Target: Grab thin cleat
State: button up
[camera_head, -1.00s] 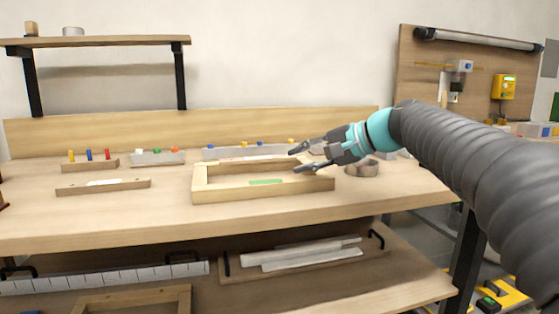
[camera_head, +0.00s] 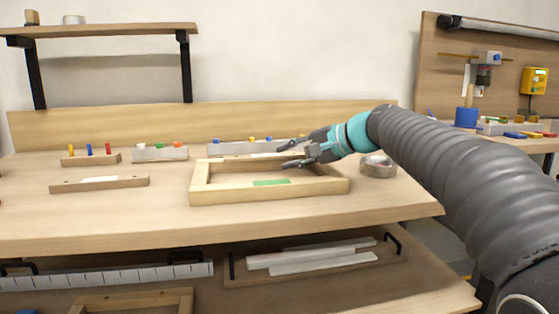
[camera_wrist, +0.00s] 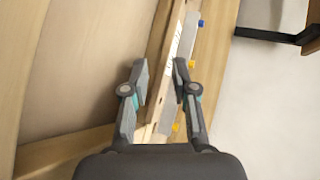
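My gripper (camera_head: 285,156) is open and reaches in from the right, over the back right part of the wooden frame (camera_head: 330,185) in the head view. In the wrist view my gripper (camera_wrist: 163,78) has its two fingers apart, with nothing held between them. A thin wooden strip with a white label (camera_wrist: 166,65) runs between and beyond the fingertips. Another thin wooden strip with a white label (camera_head: 130,183) lies left of the frame. I cannot tell by sight which strip is the thin cleat.
A grey block with coloured pegs (camera_head: 228,148) stands behind the frame; it also shows in the wrist view (camera_wrist: 182,62). A round metal dish (camera_head: 378,168) stands right of the frame. The bench front (camera_head: 120,225) is clear.

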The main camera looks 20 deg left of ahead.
jog(key=shift+x, duration=1.4)
grip_shut()
notch_tip(320, 180, up, 3)
jog(key=p, duration=0.2)
jog(key=shift+f+p, duration=0.15)
jog(key=shift+p, duration=0.25)
jog(key=shift+f, duration=0.15)
